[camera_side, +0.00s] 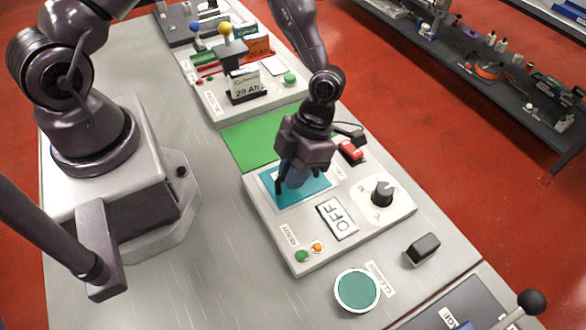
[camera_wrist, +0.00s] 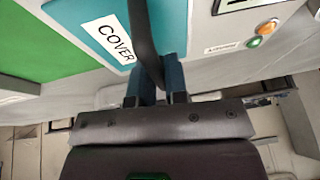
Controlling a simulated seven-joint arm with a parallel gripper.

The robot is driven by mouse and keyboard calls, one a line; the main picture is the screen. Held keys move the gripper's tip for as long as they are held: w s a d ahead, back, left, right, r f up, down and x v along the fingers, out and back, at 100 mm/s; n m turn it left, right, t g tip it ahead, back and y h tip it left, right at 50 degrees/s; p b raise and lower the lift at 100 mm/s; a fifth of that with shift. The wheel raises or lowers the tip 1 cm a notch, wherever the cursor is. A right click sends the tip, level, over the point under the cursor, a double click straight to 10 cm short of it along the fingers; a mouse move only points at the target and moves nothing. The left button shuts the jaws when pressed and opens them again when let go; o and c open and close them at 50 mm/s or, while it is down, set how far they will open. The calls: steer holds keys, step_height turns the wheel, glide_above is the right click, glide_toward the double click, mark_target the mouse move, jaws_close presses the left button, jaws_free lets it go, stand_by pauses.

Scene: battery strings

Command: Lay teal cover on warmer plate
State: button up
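The teal cover (camera_side: 312,192) is over the pale framed plate (camera_side: 266,187) on the near grey control unit. Its white COVER label shows in the wrist view, where the cover (camera_wrist: 172,20) fills the upper middle. A dark bar-like handle (camera_wrist: 146,45) rises from it. My gripper (camera_side: 293,175) is above the cover, fingers pointing down. In the wrist view its blue fingers (camera_wrist: 158,80) stand close on either side of the handle and appear shut on it. Whether the cover rests flat or hangs slightly above the plate cannot be told. The gripper hides part of the cover.
A green mat (camera_side: 250,142) lies beyond the unit. A round green pad (camera_side: 357,290) and a black block (camera_side: 423,248) lie nearby. A battery (camera_side: 247,86) stands farther back.

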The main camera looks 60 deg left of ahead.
steer(key=o, duration=0.4)
steer(key=shift+r, duration=0.1)
steer(key=v, duration=1.2)
steer(key=shift+w+r, duration=0.2)
steer(key=shift+r, duration=0.15)
